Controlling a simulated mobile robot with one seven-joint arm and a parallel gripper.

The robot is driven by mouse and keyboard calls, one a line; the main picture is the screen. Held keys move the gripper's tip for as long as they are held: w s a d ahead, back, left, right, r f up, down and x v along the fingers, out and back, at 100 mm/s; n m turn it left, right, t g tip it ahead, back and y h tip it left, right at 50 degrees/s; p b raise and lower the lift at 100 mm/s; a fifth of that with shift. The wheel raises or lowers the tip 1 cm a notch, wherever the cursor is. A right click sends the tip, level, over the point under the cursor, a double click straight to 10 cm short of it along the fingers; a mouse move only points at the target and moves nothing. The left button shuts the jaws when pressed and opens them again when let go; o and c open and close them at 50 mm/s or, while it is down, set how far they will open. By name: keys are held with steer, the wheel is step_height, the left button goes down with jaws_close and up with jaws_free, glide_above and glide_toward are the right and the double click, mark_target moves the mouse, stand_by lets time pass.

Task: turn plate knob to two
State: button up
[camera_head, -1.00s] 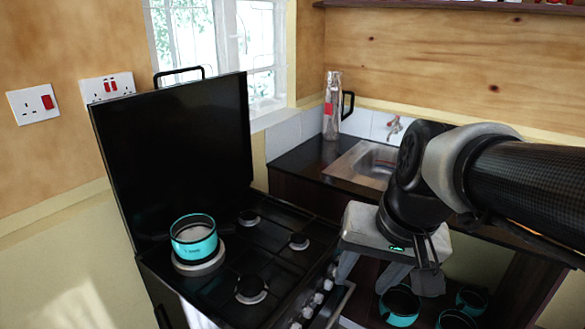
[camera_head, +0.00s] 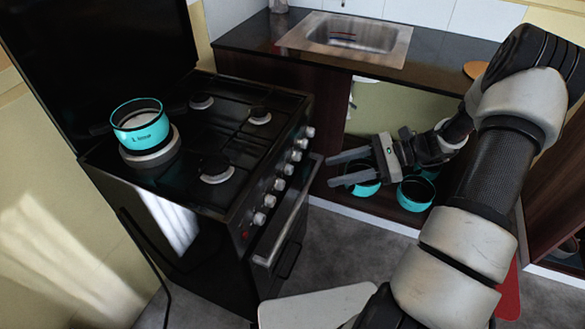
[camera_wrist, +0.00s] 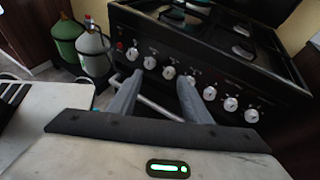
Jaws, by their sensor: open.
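The stove (camera_head: 240,150) has a row of several pale knobs (camera_head: 288,168) along its front panel. The same row of knobs (camera_wrist: 169,72) crosses the wrist view, with small labels above that I cannot read. I cannot tell which one is the plate knob or its setting. A teal pot (camera_head: 141,125) sits on the round plate (camera_head: 150,157) at the stove's left. My gripper (camera_head: 332,170) is open and empty to the right of the knobs, with its fingers pointing at the stove front. In the wrist view my gripper (camera_wrist: 160,78) has its fingertips around the third knob from the left, apparently apart from it.
The oven handle (camera_head: 280,228) runs below the knobs, and in the wrist view it passes behind my fingers. Teal pots (camera_head: 415,193) stand on a low shelf under the sink counter. Two gas bottles (camera_wrist: 92,48) stand left of the stove in the wrist view.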

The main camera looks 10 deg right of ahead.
mark_target(292, 171)
steer(key=w+d+f+m+t+y+b, duration=0.2)
steer(key=d+f+m+t, duration=0.45)
steer(key=f, duration=0.45)
steer(key=shift+m, duration=0.25)
steer(key=b+x, duration=0.1)
steer(key=x, duration=1.6)
steer(key=shift+a+r, duration=0.2)
steer(key=shift+a, duration=0.2)
steer(key=c, duration=1)
